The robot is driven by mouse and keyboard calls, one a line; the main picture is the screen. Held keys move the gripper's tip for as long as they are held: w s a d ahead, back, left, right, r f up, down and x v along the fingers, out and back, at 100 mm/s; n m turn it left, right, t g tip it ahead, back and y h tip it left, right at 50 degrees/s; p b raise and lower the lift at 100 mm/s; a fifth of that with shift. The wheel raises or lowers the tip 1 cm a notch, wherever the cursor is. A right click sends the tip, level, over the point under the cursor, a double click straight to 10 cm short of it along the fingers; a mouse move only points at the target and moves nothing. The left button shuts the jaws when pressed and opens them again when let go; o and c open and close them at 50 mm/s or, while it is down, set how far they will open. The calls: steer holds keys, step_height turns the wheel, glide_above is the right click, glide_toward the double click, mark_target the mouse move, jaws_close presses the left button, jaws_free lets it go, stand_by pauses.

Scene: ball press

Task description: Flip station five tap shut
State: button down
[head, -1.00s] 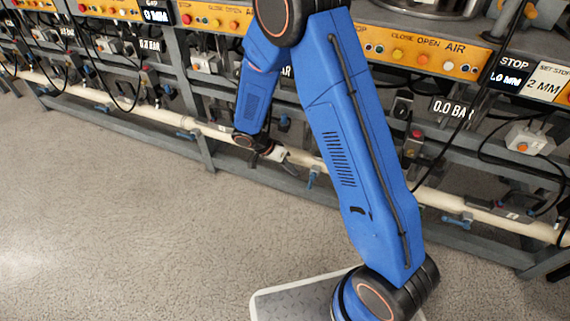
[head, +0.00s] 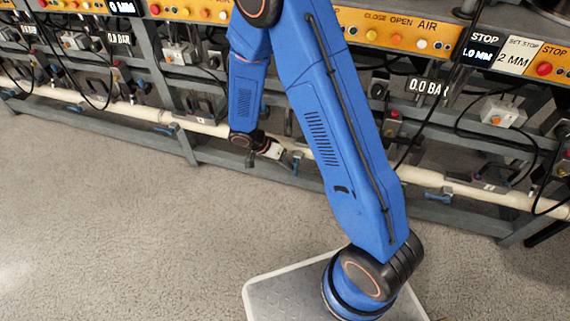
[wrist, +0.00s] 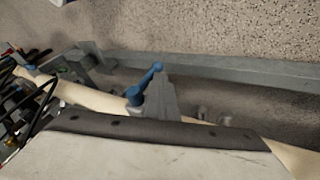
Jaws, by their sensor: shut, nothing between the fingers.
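A tap with a blue lever (head: 296,163) sits on the cream pipe (head: 215,128) low on the bench front. Its lever points down and outward across the pipe. In the wrist view the same blue lever (wrist: 146,84) stands just left of my gripper's grey fingers (wrist: 160,92), its tip beside the fingertips. I cannot tell whether they touch. My gripper (head: 288,159) is shut and empty, close to this lever in the head view. No station number is readable at this tap.
Other blue taps sit along the pipe, one to the left (head: 165,130) and one to the right (head: 438,197). A grey lower rail (head: 220,160) runs below the pipe. Black cables hang from the panels. The speckled floor in front is open.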

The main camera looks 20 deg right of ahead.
steer(key=shift+s+d, duration=0.2)
steer(key=shift+s, duration=0.05)
